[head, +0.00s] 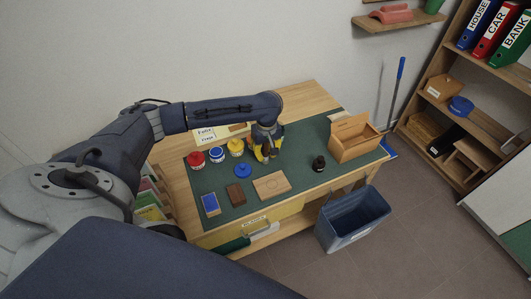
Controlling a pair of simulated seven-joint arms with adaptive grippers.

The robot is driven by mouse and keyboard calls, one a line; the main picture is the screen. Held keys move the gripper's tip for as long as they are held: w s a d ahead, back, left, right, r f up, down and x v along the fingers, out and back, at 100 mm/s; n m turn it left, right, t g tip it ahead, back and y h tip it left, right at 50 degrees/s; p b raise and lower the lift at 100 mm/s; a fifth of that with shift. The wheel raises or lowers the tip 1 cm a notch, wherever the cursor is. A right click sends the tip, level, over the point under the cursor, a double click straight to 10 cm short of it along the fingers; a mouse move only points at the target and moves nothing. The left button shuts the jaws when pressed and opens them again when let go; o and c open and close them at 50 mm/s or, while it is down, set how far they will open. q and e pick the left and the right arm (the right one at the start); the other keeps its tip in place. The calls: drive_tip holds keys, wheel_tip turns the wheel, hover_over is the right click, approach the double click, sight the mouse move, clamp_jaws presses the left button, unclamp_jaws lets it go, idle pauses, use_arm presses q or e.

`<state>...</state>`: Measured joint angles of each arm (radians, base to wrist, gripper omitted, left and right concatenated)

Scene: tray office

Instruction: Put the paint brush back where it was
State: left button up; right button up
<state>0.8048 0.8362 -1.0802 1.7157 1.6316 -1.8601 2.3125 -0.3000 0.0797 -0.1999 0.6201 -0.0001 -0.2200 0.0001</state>
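My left gripper (265,152) points down over the green mat (305,158) near the middle of the workbench. Its yellow fingers straddle something small and dark brown, but it is too small to tell whether they are closed on it. I cannot make out the paint brush for certain; it may be this thing, partly hidden by the fingers. My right gripper is not in view.
Red (196,159), blue (216,154) and yellow (236,147) pots stand left of the gripper. A blue round piece (243,170), wooden board (272,185), dark knob (319,163) and wooden box (354,138) are around it. A bin (352,218) stands in front.

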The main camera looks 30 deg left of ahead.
use_arm(q)
drive_tip(key=shift+o, duration=0.8)
drive_tip(key=shift+r, duration=0.1)
drive_tip(key=r, duration=1.2)
drive_tip(key=shift+s+d, duration=0.1)
drive_tip(key=shift+d, duration=0.1)
drive_tip(key=shift+r, duration=0.1)
